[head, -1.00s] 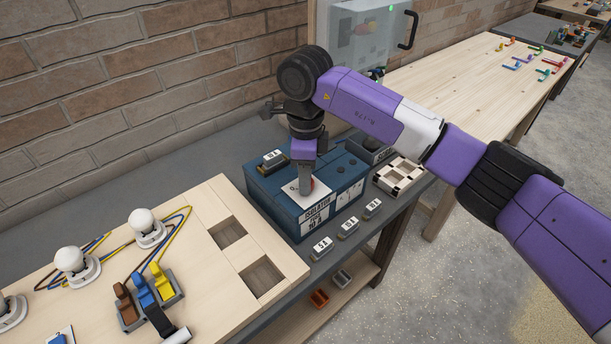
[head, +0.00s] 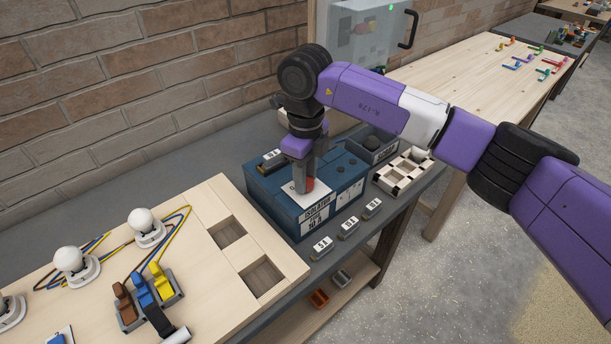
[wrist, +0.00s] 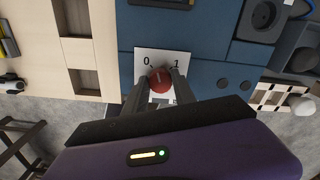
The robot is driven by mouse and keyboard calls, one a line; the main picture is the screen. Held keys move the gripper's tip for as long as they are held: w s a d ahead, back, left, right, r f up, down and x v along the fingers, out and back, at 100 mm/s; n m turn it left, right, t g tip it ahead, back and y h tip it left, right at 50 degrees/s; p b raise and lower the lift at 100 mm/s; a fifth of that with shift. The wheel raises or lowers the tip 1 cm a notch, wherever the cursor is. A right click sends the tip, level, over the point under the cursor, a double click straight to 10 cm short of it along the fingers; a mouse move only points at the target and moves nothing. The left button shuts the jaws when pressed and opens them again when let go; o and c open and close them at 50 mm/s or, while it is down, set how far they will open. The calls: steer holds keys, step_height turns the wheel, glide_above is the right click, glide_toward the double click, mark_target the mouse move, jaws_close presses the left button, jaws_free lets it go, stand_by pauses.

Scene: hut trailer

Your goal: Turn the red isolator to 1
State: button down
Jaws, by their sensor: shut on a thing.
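The red isolator knob (wrist: 160,79) sits on a white plate (wrist: 145,60) marked 0 at left and 1 at right in the wrist view. The plate is on top of the blue isolator box (head: 335,195). My gripper (wrist: 160,88) points down at the knob, with one finger on each side of it, shut on it. In the head view my gripper (head: 305,183) partly covers the knob (head: 309,184). Which number the knob points to is too small to tell.
A wooden board (head: 205,265) with lamps, wires and square recesses lies at left. Several small labelled blocks (head: 348,228) lie in front of the box. A pale slotted tray (head: 388,187) stands right of it. A brick wall (head: 120,80) is behind.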

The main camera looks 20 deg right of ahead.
steer(key=m, duration=0.6)
steer(key=shift+d, duration=0.1)
steer(key=m, duration=0.6)
steer(key=shift+m, duration=0.3)
stand_by(0.3)
steer(key=c, duration=1)
jaws_free()
steer(key=shift+c, duration=0.2)
steer(key=shift+r, duration=0.1)
step_height(320, 180, up, 8)
steer(key=shift+f+b, duration=0.15)
steer(key=shift+b, duration=0.9)
